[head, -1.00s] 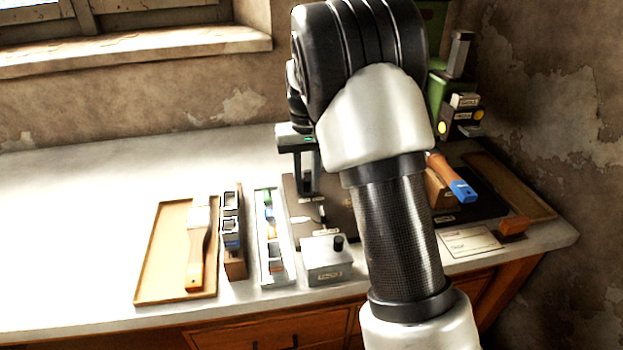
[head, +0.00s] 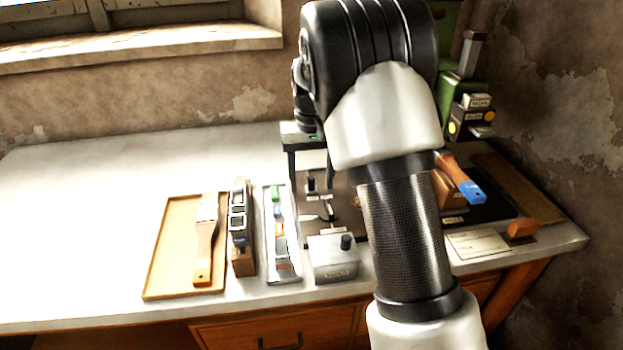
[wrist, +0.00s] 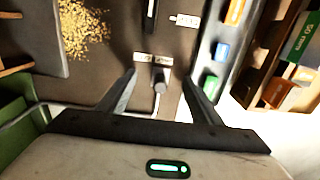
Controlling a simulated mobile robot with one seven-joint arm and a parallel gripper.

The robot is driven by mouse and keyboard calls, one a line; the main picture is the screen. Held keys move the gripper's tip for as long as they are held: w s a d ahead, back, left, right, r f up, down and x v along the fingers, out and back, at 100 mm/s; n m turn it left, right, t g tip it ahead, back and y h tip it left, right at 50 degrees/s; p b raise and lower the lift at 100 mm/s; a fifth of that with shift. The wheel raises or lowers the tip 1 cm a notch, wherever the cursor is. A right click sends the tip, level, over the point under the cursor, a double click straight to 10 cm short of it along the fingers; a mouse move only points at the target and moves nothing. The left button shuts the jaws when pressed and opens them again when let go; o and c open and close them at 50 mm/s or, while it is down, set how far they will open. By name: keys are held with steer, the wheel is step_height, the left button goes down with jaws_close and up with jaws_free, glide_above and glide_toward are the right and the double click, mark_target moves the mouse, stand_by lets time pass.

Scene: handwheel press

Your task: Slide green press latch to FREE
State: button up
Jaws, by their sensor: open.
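My gripper (wrist: 158,84) is open in the wrist view, its two dark fingers pointing at a dark panel. Between and just beyond the fingertips is a small grey lever with a round end (wrist: 160,86), with two small labels above it, too small to read. I cannot tell whether this lever is the press latch; nothing is gripped. In the head view my gripper (head: 306,160) hangs over the dark panel (head: 345,190), partly hidden by my arm. The green press (head: 450,98) stands at the back right, largely behind my arm. Its latch is not clearly identifiable.
A grey box with a black knob (head: 334,260) stands in front of the panel. A narrow tray of coloured pieces (head: 283,272), a wooden block rack (head: 243,262) and a tan tray with a brush (head: 165,285) lie left. The bench's left is clear.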

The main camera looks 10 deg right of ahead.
step_height(320, 180, up, 8)
steer(key=p, duration=0.7)
steer(key=shift+r, duration=0.1)
